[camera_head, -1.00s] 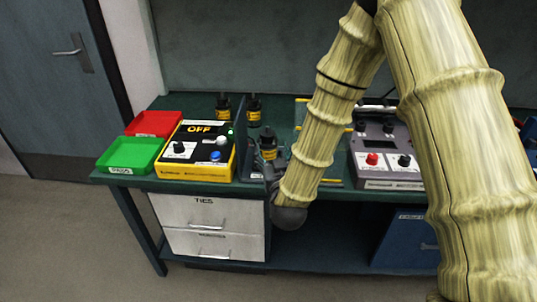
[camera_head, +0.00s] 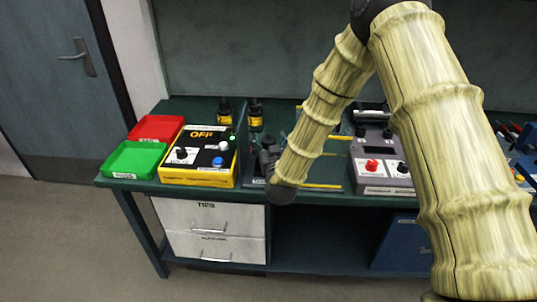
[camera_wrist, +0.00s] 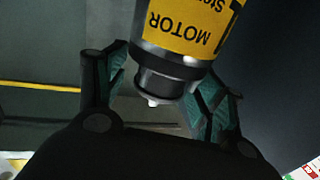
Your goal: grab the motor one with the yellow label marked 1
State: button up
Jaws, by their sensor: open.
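In the wrist view a dark motor with a yellow label (camera_wrist: 190,25) reading MOTOR lies between the two fingers of my gripper (camera_wrist: 166,68). The fingers are spread, one on each side of its narrow metal end, with a gap on the left; contact on the right is unclear. No number is readable on the part of the label in view. In the head view my gripper (camera_head: 267,158) is low at the bench front, right of the yellow box, and the motor there is hard to make out. Two more yellow-labelled motors (camera_head: 225,112) (camera_head: 256,113) stand upright behind.
A yellow and black control box (camera_head: 200,160) with an OFF display stands left of a thin dark divider. Green (camera_head: 133,160) and red (camera_head: 156,128) trays are at the far left. A grey device (camera_head: 380,165) with knobs stands to the right, partly behind my arm.

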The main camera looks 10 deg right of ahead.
jog(key=shift+w, duration=0.2)
jog(key=c, duration=1.5)
jog(key=shift+r, duration=0.1)
grip_shut()
jog(key=shift+r, duration=0.1)
